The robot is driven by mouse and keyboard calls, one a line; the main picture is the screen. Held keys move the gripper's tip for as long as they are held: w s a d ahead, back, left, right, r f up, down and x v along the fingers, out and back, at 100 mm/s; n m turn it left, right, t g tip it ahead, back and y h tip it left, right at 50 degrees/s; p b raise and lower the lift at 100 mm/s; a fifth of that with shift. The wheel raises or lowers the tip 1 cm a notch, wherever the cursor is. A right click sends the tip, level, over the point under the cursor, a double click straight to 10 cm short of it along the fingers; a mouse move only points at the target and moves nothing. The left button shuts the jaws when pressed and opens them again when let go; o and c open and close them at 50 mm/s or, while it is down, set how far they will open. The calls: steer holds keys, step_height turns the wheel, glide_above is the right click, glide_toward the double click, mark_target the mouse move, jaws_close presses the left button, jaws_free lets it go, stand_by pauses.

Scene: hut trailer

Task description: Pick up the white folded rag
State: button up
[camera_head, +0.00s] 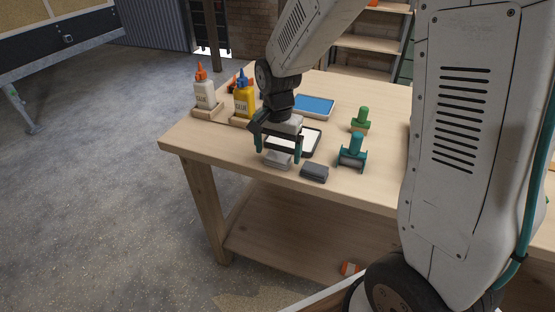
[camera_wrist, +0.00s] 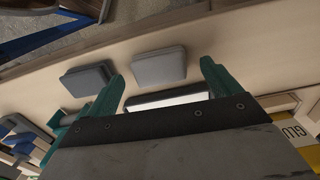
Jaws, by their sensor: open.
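The white folded rag (camera_head: 277,160), which looks light grey, lies flat near the front edge of the workbench. In the wrist view the rag (camera_wrist: 158,67) sits ahead of and between my two teal fingers. My gripper (camera_head: 278,155) is open and empty, pointing down just over the rag, with one finger on each side. The gripper (camera_wrist: 160,68) also frames the rag in the wrist view. Whether the fingertips touch the rag or bench I cannot tell. A darker grey folded rag (camera_head: 314,173) lies just right of it, apart from it.
A white tray with a black rim (camera_head: 313,143) lies behind the rag, and a blue tray (camera_head: 315,105) farther back. White glue (camera_head: 204,95) and yellow glue (camera_head: 244,101) bottles stand at left. Teal (camera_head: 354,151) and green (camera_head: 361,120) handled tools stand at right.

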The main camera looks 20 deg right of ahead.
step_height(320, 180, down, 2)
steer(key=shift+c, duration=0.3)
steer(key=c, duration=1)
